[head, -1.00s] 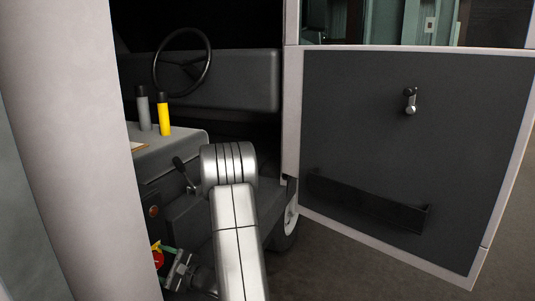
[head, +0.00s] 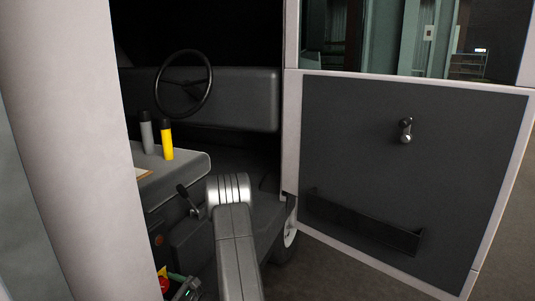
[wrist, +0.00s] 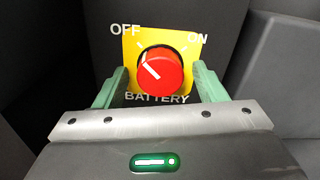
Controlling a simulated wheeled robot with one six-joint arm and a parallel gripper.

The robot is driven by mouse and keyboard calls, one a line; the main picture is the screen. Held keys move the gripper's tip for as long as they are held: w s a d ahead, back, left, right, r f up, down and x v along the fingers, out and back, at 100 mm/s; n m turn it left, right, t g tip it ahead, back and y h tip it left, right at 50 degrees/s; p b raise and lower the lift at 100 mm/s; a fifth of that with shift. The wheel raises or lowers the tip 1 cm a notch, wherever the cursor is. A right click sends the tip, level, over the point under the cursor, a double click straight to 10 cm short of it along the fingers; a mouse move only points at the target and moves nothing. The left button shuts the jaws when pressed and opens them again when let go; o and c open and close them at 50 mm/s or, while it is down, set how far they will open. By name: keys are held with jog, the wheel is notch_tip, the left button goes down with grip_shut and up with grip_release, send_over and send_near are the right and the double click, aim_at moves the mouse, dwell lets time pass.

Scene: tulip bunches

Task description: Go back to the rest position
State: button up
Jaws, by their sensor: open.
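A red round battery knob (wrist: 160,70) sits on a yellow plate (wrist: 133,48) marked OFF, ON and BATTERY. The white line on the knob lies at its upper left, on the OFF side. My gripper (wrist: 160,74) is open, with one green finger on each side of the knob. I cannot tell whether either finger touches it. In the head view the red knob (head: 164,285) and my gripper (head: 186,289) show at the bottom edge, partly cut off. My silver arm stands beside them.
A vehicle door (head: 390,180) with a crank (head: 405,131) and a pocket stands open at right. A pale pillar (head: 75,150) fills the left. Inside are a steering wheel (head: 183,84), a grey bottle (head: 146,133), a yellow bottle (head: 167,140) and a lever (head: 189,199).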

jog(key=shift+r+m+p, duration=0.2)
jog(key=shift+m+p, duration=1.3)
jog(key=shift+p, duration=0.95)
jog(key=shift+f+m+p, duration=0.1)
jog(key=shift+m+p, duration=0.2)
jog(key=shift+p, duration=0.05)
jog(key=shift+f, duration=0.15)
jog(key=shift+d, duration=0.1)
